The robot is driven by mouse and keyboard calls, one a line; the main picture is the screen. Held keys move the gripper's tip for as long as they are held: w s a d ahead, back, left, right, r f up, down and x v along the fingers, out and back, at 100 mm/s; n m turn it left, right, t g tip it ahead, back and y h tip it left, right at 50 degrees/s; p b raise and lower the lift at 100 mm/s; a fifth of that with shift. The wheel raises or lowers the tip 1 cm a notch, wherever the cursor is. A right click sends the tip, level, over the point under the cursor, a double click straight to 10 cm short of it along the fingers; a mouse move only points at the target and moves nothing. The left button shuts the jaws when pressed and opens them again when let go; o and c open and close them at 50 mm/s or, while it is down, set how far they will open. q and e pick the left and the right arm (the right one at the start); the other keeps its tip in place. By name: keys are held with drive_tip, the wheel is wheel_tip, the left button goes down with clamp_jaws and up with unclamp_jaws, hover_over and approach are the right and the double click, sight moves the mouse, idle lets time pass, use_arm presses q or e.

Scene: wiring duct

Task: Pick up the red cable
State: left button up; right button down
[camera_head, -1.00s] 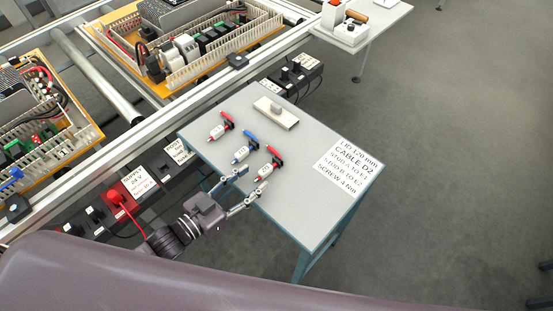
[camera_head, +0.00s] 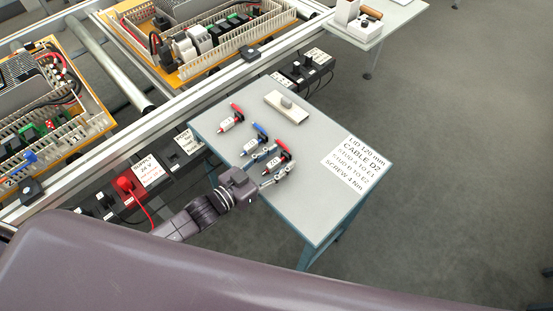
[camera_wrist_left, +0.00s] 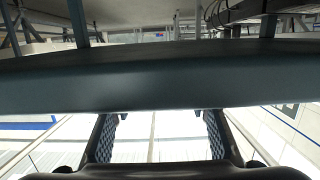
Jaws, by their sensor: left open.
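On the small grey table (camera_head: 312,193) lie three short cables with white tags. A red-ended cable (camera_head: 282,157) is nearest, a blue-ended cable (camera_head: 255,138) is in the middle, and another red-ended cable (camera_head: 231,117) is farthest back. My left gripper (camera_head: 279,161) is open over the table's near edge, its fingers on either side of the nearest red cable. I cannot tell whether they touch it. In the left wrist view the two spread fingers (camera_wrist_left: 160,135) show below the table's blue edge (camera_wrist_left: 150,84); no cable is visible there. My right gripper is not in view.
A pale block with a grey knob (camera_head: 286,105) sits at the table's back. A printed label (camera_head: 352,165) lies at its right. Wiring panels (camera_head: 205,45) on a metal frame stand behind. A box with a red plug (camera_head: 126,182) stands left of the table. Open floor lies right.

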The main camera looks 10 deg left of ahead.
use_arm(q)
clamp_jaws()
